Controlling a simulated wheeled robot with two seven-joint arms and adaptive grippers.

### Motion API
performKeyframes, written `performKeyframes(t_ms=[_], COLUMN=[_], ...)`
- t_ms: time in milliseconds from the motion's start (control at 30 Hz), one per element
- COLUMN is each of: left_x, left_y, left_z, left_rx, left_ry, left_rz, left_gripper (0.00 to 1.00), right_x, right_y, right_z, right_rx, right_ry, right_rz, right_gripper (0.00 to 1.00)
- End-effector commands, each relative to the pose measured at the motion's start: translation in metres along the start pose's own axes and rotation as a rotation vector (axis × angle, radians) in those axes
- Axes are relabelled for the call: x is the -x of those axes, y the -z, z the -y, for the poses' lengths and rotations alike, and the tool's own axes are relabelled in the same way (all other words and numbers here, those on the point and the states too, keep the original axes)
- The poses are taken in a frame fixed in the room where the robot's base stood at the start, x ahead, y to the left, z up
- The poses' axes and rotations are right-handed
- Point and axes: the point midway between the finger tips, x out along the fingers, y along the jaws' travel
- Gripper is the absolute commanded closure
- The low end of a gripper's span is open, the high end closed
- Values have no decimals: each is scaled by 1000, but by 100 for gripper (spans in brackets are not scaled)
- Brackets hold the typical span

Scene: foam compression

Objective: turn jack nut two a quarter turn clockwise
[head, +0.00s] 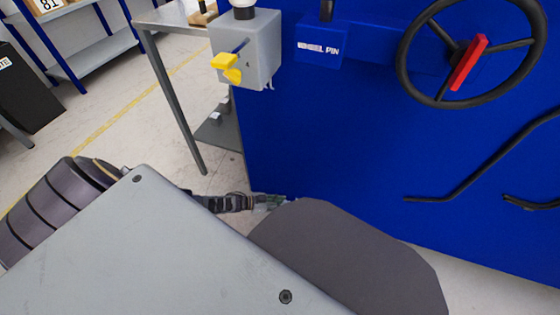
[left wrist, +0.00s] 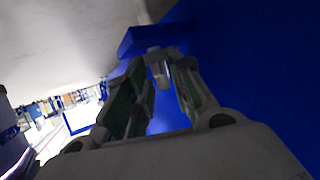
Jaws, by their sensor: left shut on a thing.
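My left gripper (head: 272,201) shows small in the head view, low beside the blue machine wall and partly hidden behind my own body. In the left wrist view its two fingers (left wrist: 161,72) come together on a small grey metal piece, apparently the jack nut (left wrist: 157,58), just under a blue block (left wrist: 140,38). The gripper is shut on it. No number shows on the nut, and its turn angle cannot be read. The nut cannot be made out in the head view. My right gripper is not in view.
The blue machine wall (head: 320,140) stands close on the right, with a black handwheel (head: 404,50) and bent black bars (head: 480,165). A grey box with a yellow handle (head: 230,70) hangs at its left edge. A metal table (head: 178,100) stands behind; floor at left is open.

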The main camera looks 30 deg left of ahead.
Motion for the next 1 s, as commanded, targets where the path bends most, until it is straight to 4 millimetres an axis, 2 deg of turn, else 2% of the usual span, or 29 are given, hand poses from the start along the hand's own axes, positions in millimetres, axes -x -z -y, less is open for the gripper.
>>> performKeyframes(t_ms=[900, 933, 1000], left_x=[-4, -4, -4], left_y=[4, 4, 4], left_z=[3, 3, 2], left_rx=[-27, -27, -27], left_ry=[-63, -63, -63], left_rz=[-6, -6, -6], left_gripper=[100, 76, 70], right_x=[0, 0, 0], right_y=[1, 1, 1], right_z=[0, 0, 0], right_rx=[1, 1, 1], right_ry=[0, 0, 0], right_rz=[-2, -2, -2], right_gripper=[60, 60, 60])
